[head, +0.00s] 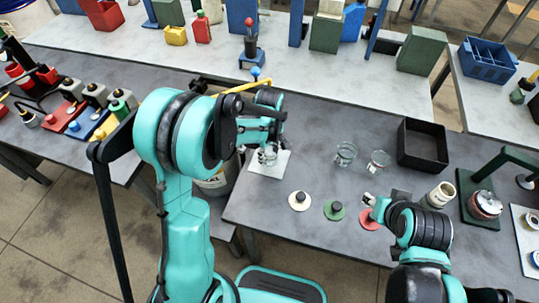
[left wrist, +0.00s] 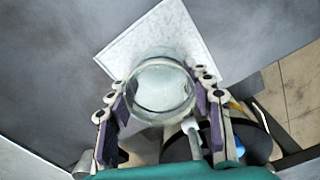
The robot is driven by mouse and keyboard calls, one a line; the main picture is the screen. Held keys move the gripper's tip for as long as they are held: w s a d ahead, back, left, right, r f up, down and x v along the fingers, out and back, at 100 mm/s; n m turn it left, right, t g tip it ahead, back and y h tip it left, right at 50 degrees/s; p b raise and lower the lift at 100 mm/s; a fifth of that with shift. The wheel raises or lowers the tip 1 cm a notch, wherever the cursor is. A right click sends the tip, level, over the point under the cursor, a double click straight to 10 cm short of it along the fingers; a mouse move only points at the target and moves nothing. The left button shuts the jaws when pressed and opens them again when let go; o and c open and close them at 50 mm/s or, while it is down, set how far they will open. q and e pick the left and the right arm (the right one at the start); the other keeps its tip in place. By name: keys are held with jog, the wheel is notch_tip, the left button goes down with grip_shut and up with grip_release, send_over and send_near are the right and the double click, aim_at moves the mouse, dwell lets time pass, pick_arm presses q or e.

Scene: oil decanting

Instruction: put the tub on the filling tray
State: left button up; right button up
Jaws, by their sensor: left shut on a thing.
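A clear glass tub (left wrist: 160,91) sits between the fingers of my left gripper (left wrist: 162,108), whose purple pads press on it from both sides. In the head view my left gripper (head: 268,154) is over the white square filling tray (head: 279,169), partly covering it. In the left wrist view the tub overlaps the near part of the tray (left wrist: 150,38). I cannot tell whether the tub touches the tray. My right gripper (head: 369,204) is by a red disc (head: 370,220) at the front edge; its fingers are too small to read.
Two other glass tubs (head: 346,154) (head: 379,163) stand to the right of the tray. A black open box (head: 423,144) is beyond them. White (head: 299,201) and green (head: 334,209) discs with knobs lie near the front edge. A yellow spout-like bar (head: 247,87) is behind my left arm.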

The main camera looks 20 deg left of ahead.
pick_arm(q)
jog(key=shift+r, duration=0.1)
jog(key=shift+s, duration=0.1)
jog(key=o, duration=0.7)
jog(key=shift+f, duration=0.2)
jog(key=o, duration=0.5)
jog(key=shift+r, duration=0.15)
